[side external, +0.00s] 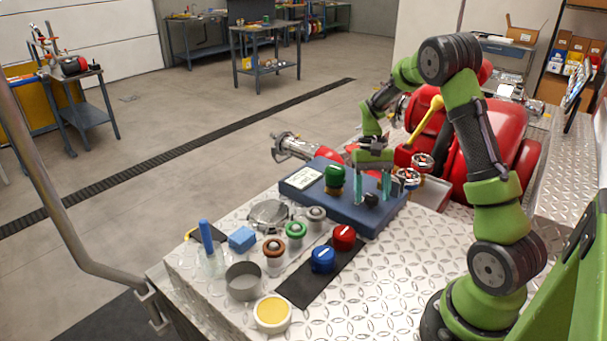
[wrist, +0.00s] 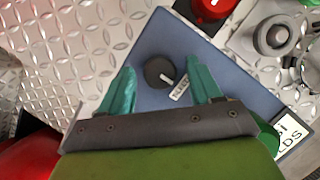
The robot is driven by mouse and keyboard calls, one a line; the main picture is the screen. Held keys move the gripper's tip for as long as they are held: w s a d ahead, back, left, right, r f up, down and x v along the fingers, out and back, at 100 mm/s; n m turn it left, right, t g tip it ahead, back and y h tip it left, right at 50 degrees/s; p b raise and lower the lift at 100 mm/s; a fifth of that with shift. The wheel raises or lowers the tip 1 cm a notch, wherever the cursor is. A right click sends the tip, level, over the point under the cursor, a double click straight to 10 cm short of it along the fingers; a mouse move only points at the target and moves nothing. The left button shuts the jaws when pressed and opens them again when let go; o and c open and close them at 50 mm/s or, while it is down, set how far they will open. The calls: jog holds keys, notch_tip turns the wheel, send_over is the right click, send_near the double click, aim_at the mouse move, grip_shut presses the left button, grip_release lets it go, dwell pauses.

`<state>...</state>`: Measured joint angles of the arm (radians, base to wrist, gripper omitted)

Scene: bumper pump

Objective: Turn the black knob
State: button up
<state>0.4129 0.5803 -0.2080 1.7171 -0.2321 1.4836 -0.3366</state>
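The black knob (side external: 371,199) is on top of a blue box (side external: 322,204), near its right end. In the wrist view the knob (wrist: 157,72) is round with a white pointer line, beside a small white label (wrist: 180,89). My gripper (side external: 373,199) points down over the box with its teal fingers open. In the wrist view my gripper (wrist: 161,68) has one fingertip on each side of the knob, with blue surface visible between each finger and the knob. How far the fingertips are above the box is hard to tell.
A green knob (side external: 334,174) stands on the box left of my gripper. Red (side external: 344,237) and blue (side external: 323,259) knobs sit on a black strip in front. Several capped fittings, a blue block (side external: 242,239) and a yellow-filled cup (side external: 273,314) stand left. Red pump (side external: 485,150) is behind.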

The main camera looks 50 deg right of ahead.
jog(key=v, duration=1.7)
jog(key=shift+w+d+f, duration=0.1)
jog(key=shift+f, duration=0.05)
jog(key=s+a+r+n+t, duration=0.1)
jog(key=s+a+t, duration=0.2)
jog(key=a, duration=0.5)
jog(key=s+a+n+t, duration=0.2)
jog(key=s+a, duration=0.3)
jog(key=a, duration=0.4)
jog(key=s+a+r+n+t+h, duration=0.1)
jog(key=s+a+t, duration=0.3)
jog(key=a, duration=0.5)
jog(key=shift+s+a+r+n+t, duration=0.3)
jog(key=shift+s+n+t, duration=0.1)
jog(key=shift+n+t, duration=0.2)
